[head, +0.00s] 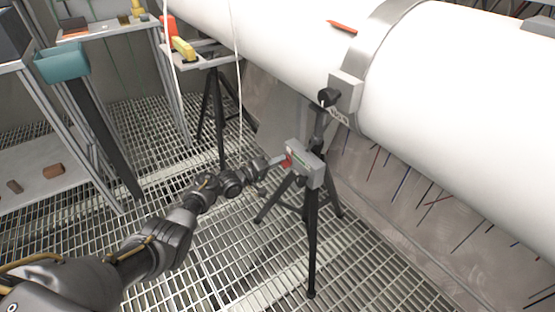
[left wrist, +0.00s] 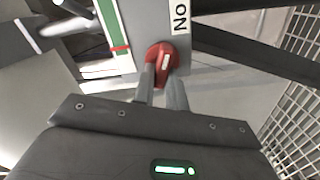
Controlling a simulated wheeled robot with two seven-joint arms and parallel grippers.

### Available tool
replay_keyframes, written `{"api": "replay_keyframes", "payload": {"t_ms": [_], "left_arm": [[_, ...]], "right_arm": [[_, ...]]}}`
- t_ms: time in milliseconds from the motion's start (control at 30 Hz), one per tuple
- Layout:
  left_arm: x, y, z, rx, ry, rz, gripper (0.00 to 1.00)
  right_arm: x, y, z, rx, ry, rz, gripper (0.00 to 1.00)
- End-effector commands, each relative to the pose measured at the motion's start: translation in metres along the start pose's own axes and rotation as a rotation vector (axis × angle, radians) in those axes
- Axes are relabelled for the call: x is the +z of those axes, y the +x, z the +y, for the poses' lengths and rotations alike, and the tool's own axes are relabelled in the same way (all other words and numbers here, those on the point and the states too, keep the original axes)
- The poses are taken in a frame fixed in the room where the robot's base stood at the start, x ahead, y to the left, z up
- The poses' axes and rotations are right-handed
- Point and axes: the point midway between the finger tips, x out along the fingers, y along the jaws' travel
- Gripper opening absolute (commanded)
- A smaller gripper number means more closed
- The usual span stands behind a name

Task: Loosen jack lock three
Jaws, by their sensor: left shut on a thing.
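The jack (head: 316,190) is a dark tripod stand under the large white pipe, with a grey lock box (head: 308,163) on its post. A red lock knob (head: 287,160) sits on the near left face of the box. In the left wrist view the red knob (left wrist: 165,58) has a white mark, and a label reading "No" is beside it; the rest of the label is cut off. My left gripper (head: 274,163) is shut on the red knob, with its two fingers (left wrist: 162,88) at the knob's near side. My right gripper is not in view.
A second tripod (head: 212,110) stands behind. A shelf with a teal bin (head: 62,62) is at left. Grating floor (head: 200,250) is open around the jack.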

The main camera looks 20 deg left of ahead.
Motion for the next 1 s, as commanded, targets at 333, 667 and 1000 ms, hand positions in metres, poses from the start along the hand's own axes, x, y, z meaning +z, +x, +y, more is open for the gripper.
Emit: {"api": "replay_keyframes", "payload": {"t_ms": [333,667,1000], "left_arm": [[-0.002,-0.001,-0.003,-0.002,-0.244,0.006,0.00],[-0.002,-0.001,-0.005,-0.001,-0.350,0.006,0.00],[-0.002,-0.001,-0.005,-0.001,-0.366,0.006,0.00]], "right_arm": [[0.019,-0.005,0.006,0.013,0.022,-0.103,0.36],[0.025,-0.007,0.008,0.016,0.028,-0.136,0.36],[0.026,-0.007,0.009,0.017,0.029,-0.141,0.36]]}}
